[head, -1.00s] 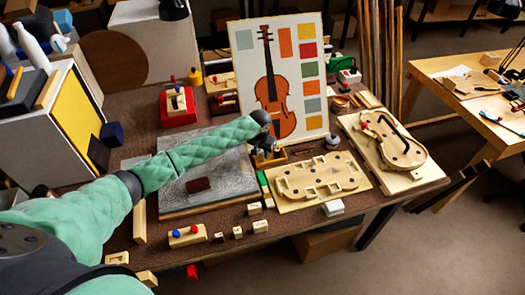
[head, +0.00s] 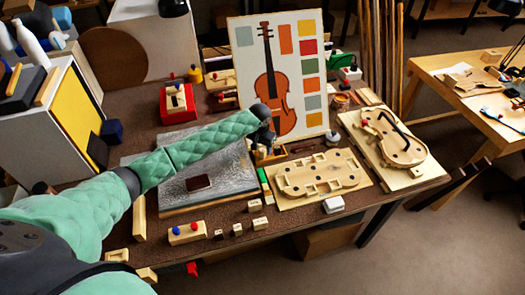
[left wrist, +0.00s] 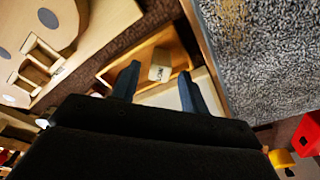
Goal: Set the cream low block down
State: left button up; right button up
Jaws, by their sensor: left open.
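A small cream block (left wrist: 160,66) with a dark mark on top rests in a shallow wooden tray (left wrist: 176,42), seen in the left wrist view. My left gripper (left wrist: 162,82) is open above the tray, its two dark fingers apart on either side of the block, with a gap to it. A pale flat surface lies between the fingers, nearer the palm. My right gripper is not in view.
A grey textured mat (head: 225,180) lies left of the tray, and a wooden violin mould (head: 318,174) lies to its right. The violin chart (head: 283,80) stands behind. Several small blocks and a white block (head: 333,205) lie near the front edge.

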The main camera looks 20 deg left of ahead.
aim_at(263, 151)
pick_arm(q)
jog(key=r+b, duration=0.1)
jog(key=r, duration=0.2)
jog(key=shift+s, duration=0.2)
notch_tip(263, 151, up, 7)
jog(key=b, duration=0.1)
jog(key=shift+s+a+r+b, duration=0.15)
jog(key=shift+s+b, duration=0.25)
jog(key=shift+s, duration=0.05)
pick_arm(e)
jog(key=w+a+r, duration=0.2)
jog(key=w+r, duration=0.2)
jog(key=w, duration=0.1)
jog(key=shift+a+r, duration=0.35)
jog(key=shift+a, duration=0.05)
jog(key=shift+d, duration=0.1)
